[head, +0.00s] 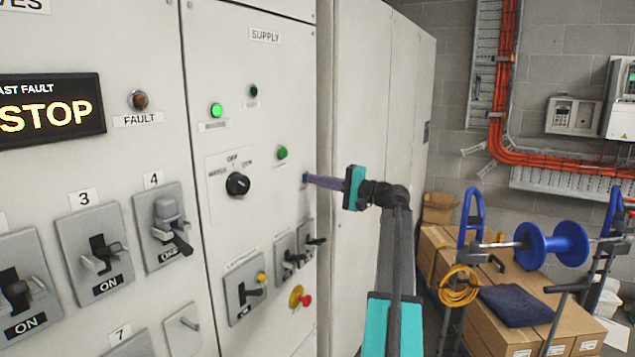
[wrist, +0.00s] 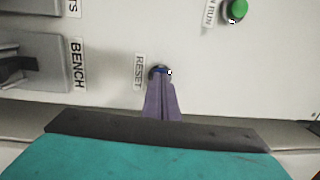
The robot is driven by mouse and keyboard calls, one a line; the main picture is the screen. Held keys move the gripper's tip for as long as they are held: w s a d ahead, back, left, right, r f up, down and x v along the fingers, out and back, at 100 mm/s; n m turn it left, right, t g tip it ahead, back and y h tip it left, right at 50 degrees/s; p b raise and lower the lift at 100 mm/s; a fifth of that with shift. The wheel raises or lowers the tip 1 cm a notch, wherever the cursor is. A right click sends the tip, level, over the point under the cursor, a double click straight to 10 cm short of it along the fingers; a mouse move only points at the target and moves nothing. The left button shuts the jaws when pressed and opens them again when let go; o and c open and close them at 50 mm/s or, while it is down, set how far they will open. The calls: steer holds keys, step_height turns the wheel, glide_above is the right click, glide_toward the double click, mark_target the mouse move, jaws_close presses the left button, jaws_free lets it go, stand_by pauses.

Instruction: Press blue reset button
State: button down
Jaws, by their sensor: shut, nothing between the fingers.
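The blue reset button (wrist: 158,71) sits on the cabinet face beside a label reading RESET (wrist: 139,71) in the wrist view. My gripper (wrist: 161,84) has its purple fingers shut together with nothing between them. Its tips are right at the button and cover the lower part of it. I cannot tell whether the button is pressed in. In the head view my gripper (head: 307,178) reaches left to the right side of the SUPPLY panel (head: 270,130), and the button is mostly hidden behind the tips.
A green button (head: 282,153) is up and left of my fingertips; it also shows in the wrist view (wrist: 238,9). A rotary switch (head: 237,184) is further left. Below are lever switches (head: 287,258) and a red emergency knob (head: 305,300). Boxes (head: 440,250) and a cable reel stand at right.

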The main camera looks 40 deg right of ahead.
steer(key=b+v, duration=0.2)
steer(key=v, duration=1.1)
steer(key=shift+s, duration=0.3)
steer(key=shift+d+f, duration=0.1)
steer(key=shift+f, duration=0.05)
